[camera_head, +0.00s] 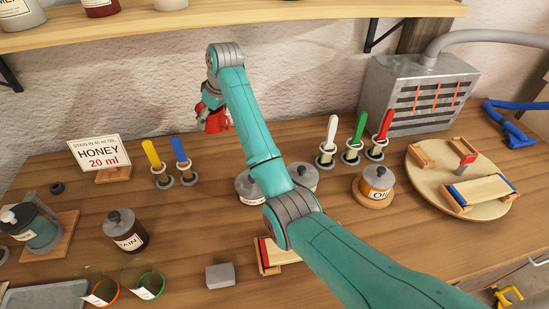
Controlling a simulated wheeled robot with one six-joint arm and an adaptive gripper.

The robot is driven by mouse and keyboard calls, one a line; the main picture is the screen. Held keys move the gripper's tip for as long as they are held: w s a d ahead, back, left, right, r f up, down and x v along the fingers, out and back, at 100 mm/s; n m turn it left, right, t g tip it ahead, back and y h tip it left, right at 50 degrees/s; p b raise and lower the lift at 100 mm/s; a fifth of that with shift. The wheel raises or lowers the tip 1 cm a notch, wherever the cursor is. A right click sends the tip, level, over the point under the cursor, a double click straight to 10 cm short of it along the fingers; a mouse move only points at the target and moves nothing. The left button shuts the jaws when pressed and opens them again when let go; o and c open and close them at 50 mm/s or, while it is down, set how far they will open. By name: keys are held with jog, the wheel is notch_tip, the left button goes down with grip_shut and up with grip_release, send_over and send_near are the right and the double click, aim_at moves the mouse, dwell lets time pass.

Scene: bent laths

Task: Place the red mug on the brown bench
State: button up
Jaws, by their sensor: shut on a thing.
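My teal arm reaches up over the bench, and my gripper (208,100) hangs at its far end, partly hidden by my own wrist. The gripper is shut on the red mug (214,121), which shows below the wrist at the upper left of centre, in front of the pale wall. Part of the mug is hidden by the gripper and arm. The brown bench (190,222) is the wide wooden top that fills the lower view. The mug appears above its back part; the exact gap cannot be told.
A honey sign (99,154) and yellow and blue-handled tools stand left of the mug. A stain jar (125,231) is at front left. A round board (425,183) and grey metal box (416,95) are at right. A shelf (230,15) runs above. Bare wood lies at left centre.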

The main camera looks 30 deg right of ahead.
aim_at(224, 115)
jog(key=shift+f, duration=4.95)
jog(key=shift+f, duration=0.1)
jog(key=o, duration=1.4)
jog(key=v, duration=1.1)
jog(key=shift+s+d+r, duration=0.1)
jog(key=shift+s+r, duration=0.2)
jog(key=shift+r, duration=0.25)
